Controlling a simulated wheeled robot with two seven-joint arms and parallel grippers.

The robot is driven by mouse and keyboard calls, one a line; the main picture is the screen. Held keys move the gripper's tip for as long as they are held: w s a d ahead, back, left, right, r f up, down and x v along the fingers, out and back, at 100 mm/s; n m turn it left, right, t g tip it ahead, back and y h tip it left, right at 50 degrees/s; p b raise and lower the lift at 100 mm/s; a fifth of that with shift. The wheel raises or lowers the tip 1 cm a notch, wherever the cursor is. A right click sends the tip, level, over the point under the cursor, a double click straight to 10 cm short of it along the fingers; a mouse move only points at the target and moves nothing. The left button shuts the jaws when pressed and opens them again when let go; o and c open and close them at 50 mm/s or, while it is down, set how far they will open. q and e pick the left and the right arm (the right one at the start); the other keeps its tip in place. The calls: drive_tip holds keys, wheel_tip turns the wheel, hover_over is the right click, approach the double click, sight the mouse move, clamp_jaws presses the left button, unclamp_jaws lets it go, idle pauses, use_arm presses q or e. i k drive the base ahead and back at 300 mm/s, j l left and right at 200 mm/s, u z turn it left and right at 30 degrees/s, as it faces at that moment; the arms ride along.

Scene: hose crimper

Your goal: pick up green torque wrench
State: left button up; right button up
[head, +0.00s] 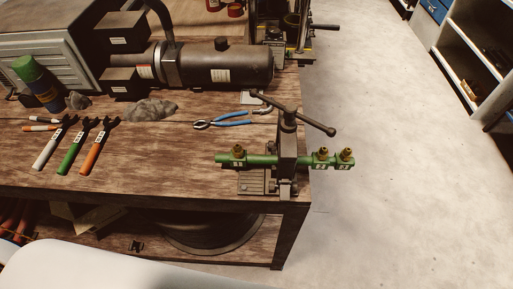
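The green torque wrench (70,158) lies on the wooden workbench (180,178) at the left in the head view. Its green handle points toward the front edge and its dark head points away. A white-handled wrench (45,153) lies just left of it, and an orange-handled one (92,157) lies just right. The three lie side by side, with small gaps between the handles. Neither of my grippers shows in the head view.
Behind the wrenches are a spray can (40,85) and a grey lump (150,110). Blue-handled pliers (225,121) lie mid-bench. A vise (288,150) at the right corner holds a green pipe (262,159) with brass fittings. Bare wood lies right of the wrenches.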

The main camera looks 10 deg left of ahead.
sight(73, 151)
drive_tip(key=k+u, duration=0.15)
drive_tip(key=u, duration=1.65)
